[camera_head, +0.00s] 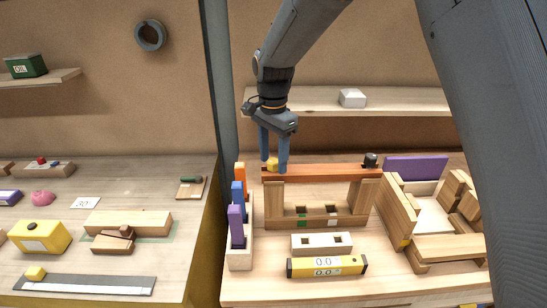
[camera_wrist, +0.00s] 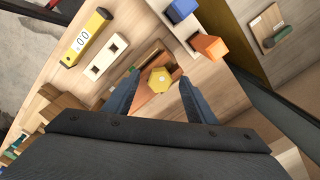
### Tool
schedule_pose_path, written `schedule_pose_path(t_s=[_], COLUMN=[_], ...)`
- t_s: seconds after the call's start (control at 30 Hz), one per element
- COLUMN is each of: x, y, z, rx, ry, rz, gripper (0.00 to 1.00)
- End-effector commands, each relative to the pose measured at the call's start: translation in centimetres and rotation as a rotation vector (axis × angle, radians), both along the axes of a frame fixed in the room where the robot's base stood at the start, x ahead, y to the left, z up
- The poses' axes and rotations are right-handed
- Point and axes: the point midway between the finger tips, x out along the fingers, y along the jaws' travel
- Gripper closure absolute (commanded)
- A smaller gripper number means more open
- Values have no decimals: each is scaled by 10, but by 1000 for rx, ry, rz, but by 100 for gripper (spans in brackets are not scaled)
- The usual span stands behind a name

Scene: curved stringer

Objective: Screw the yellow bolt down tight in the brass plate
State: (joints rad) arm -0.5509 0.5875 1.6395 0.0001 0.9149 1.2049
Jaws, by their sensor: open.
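The yellow bolt (camera_head: 272,163) has a six-sided head and sits at the left end of a reddish-brown bar (camera_head: 325,173). It also shows in the wrist view (camera_wrist: 159,79), seen from above. My gripper (camera_head: 273,160) is open, its two blue fingers pointing down at that end of the bar. In the wrist view my gripper (camera_wrist: 159,84) has one finger on each side of the bolt head, with gaps visible. The bolt's shank is hidden. I cannot make out a separate brass plate; only the reddish-brown surface shows around the bolt.
The bar rests across a wooden frame (camera_head: 275,205); a black knob (camera_head: 370,160) stands at its right end. Orange, blue and purple blocks (camera_head: 237,225) stand in a rack at left. A yellow level (camera_head: 327,266) and a slotted pale block (camera_head: 321,243) lie in front.

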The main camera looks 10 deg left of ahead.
Motion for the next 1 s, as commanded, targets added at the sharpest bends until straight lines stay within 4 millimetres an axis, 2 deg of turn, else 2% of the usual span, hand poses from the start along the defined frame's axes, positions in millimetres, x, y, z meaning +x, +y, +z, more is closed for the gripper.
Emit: schedule_pose_path(t_s=[0.17, 0.5, 0.7, 1.0], x=[1, 1, 1, 0], y=[0, 1, 1, 0], z=[13, 80, 109, 120], rx=[2, 2, 1, 0], ry=[-3, -4, -2, 0], rz=[0, 0, 0, 0], gripper=[49, 49, 49, 49])
